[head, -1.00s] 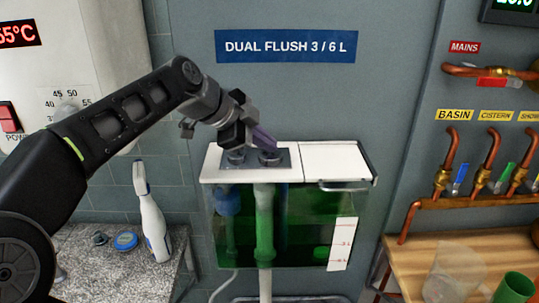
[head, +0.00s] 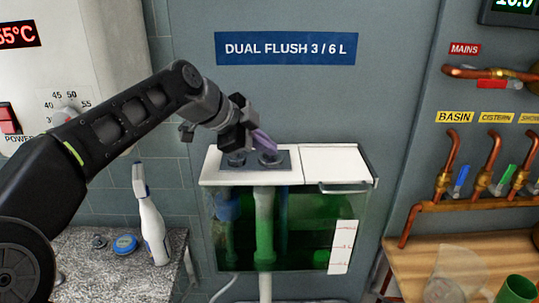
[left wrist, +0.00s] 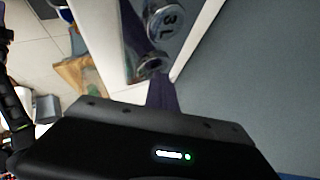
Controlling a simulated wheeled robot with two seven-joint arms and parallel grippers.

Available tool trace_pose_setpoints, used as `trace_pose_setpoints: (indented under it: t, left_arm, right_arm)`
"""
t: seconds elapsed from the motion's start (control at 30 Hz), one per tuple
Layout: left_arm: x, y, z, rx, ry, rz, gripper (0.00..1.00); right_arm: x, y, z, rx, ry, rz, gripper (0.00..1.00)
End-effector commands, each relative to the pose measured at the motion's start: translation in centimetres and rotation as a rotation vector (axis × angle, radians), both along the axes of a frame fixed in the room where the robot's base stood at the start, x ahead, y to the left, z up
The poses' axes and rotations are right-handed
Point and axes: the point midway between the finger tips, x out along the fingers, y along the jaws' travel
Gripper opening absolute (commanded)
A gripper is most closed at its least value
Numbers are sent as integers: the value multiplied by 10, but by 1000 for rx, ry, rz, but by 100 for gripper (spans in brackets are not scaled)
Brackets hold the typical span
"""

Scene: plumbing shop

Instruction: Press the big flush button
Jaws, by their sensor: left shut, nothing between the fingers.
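The cistern (head: 335,160) has a white lid and a clear tank with green water. A dark plate (head: 285,173) on its left half carries two round metal buttons. The left button (head: 236,160) is partly below my gripper; the right button (head: 270,160) is directly under the purple fingertips. My left gripper (head: 266,143) is shut and empty, tilted down at the right button; I cannot tell if it touches. In the left wrist view, one button (left wrist: 172,18) is marked 3 L, and another round button (left wrist: 150,65) by the fingers has no readable mark. My right gripper is not in view.
A white spray bottle (head: 152,222) and a blue round object (head: 125,244) stand on the stone counter at left. Copper pipes with valves (head: 485,185) are on the right wall, above a wooden bench (head: 435,258) with a green cup (head: 516,288). The lid's right half is clear.

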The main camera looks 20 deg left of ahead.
Motion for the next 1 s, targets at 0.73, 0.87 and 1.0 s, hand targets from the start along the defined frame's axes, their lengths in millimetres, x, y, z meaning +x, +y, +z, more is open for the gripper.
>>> trace_pose_setpoints:
  t: [0.73,0.87,1.0]
  left_arm:
    - [0,0,24,1,0,-1,0]
    - [0,0,39,1,-1,0,0]
    - [0,0,54,0,0,0,0]
  right_arm:
    - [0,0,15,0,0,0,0]
    - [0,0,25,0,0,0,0]
    - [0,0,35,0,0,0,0]
